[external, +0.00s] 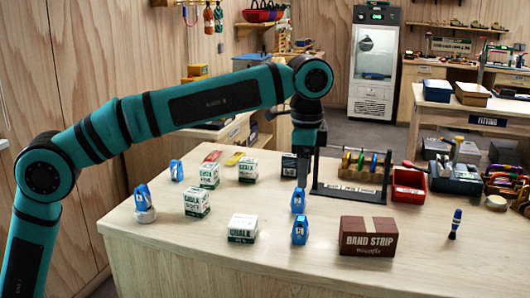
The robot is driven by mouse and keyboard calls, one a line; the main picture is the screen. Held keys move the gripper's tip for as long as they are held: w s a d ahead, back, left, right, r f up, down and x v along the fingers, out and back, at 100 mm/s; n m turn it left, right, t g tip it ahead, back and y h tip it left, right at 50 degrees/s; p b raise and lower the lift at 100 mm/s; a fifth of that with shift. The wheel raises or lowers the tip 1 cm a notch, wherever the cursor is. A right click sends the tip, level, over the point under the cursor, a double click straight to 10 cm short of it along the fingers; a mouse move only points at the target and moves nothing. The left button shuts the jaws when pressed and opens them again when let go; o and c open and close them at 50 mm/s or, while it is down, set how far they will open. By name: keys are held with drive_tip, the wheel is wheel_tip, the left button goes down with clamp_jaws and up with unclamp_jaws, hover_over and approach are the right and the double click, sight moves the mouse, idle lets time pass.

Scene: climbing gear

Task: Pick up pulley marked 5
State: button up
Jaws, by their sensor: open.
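Several blue pulleys stand on the light wooden table. One pulley (298,201) is right below my gripper (303,182), and another pulley (300,231) stands nearer the front edge. Two more are at the left: one pulley (176,170) farther back and one pulley (142,195) on a white round piece (146,215). The number on each pulley is too small to read, so I cannot tell which is marked 5. My gripper points down and is open, with nothing seen in it. The small gap between its fingers and the pulley below is hard to judge.
White chalk boxes (242,229) stand left of my gripper. A brown band strip box (368,236) is at the front right. A dark rack (350,178) with coloured gear stands close right of my gripper, with a red bin (409,186) beyond.

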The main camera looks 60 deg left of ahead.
sight(301, 218)
wheel_tip(301, 218, down, 8)
drive_tip(key=shift+f, duration=0.1)
drive_tip(key=shift+a+f, duration=0.2)
drive_tip(key=shift+f, duration=2.65)
drive_tip(key=c, duration=1.1)
drive_tip(key=shift+r, duration=0.15)
